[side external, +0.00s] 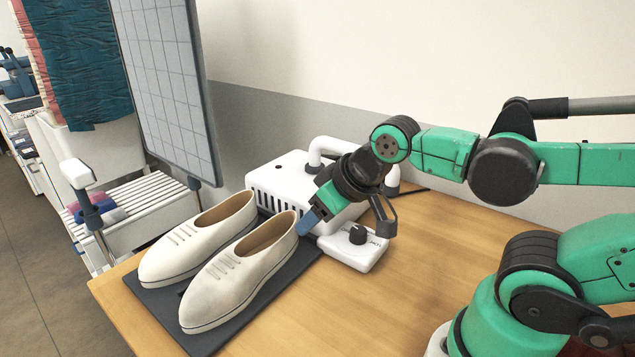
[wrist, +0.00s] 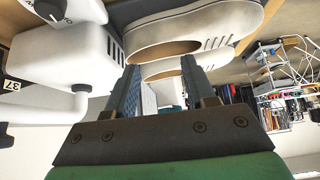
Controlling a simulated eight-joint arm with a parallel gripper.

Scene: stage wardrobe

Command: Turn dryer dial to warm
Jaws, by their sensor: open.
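The dryer dial (side external: 357,235) is a round black knob on a small white control box (side external: 345,255) at the front of the white dryer (side external: 285,180). In the wrist view the dial (wrist: 50,9) shows at the top left corner, partly cut off, outside the space between my fingers. My gripper (side external: 308,224) is open and empty, with blue finger pads. It is left of the dial, apart from it, near the heel of the closer shoe. In the wrist view my gripper (wrist: 157,72) faces the shoes. The dial's setting is too small to read.
Two cream shoes, the closer one (side external: 235,275) and the farther one (side external: 190,240), lie on a dark mat (side external: 160,305) left of the control box. The wooden table (side external: 335,320) is clear in front.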

